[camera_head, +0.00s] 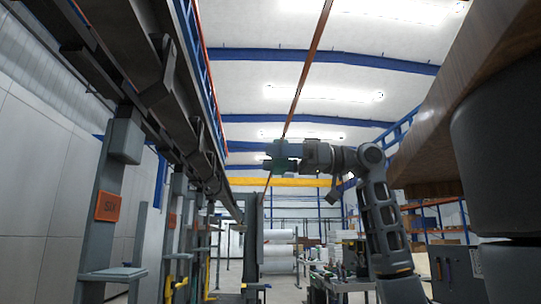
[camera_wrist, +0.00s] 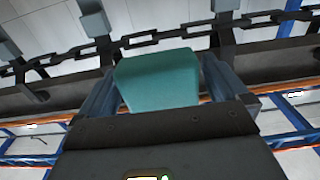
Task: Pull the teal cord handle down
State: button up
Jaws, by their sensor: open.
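The teal cord handle (camera_wrist: 158,82) is a block that sits between the two fingers of my gripper (camera_wrist: 157,70) in the wrist view. The fingers stand on either side of it and are open. I cannot tell whether either finger touches the handle. In the head view the handle (camera_head: 283,149) is a small teal shape at the left end of my raised, level gripper (camera_head: 290,156). The cord itself is not clearly visible.
A dark overhead conveyor rail (camera_head: 150,75) runs along the left on grey posts, one with an orange sign (camera_head: 108,206). A chain (camera_wrist: 135,40) crosses behind the handle in the wrist view. A wooden surface (camera_head: 480,75) hangs at upper right. White rolls (camera_head: 279,252) stand far back.

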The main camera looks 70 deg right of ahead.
jog(key=shift+w+a, duration=0.25)
jog(key=shift+w, duration=0.4)
jog(key=c, duration=1.4)
notch_tip(320, 180, down, 5)
jog(key=b, duration=0.3)
jog(key=shift+f, duration=0.15)
jog(key=o, duration=1.4)
jog(key=b+v, duration=0.1)
jog(key=v, duration=0.6)
jog(key=shift+s+d+b, duration=0.15)
jog(key=shift+s+b, duration=0.2)
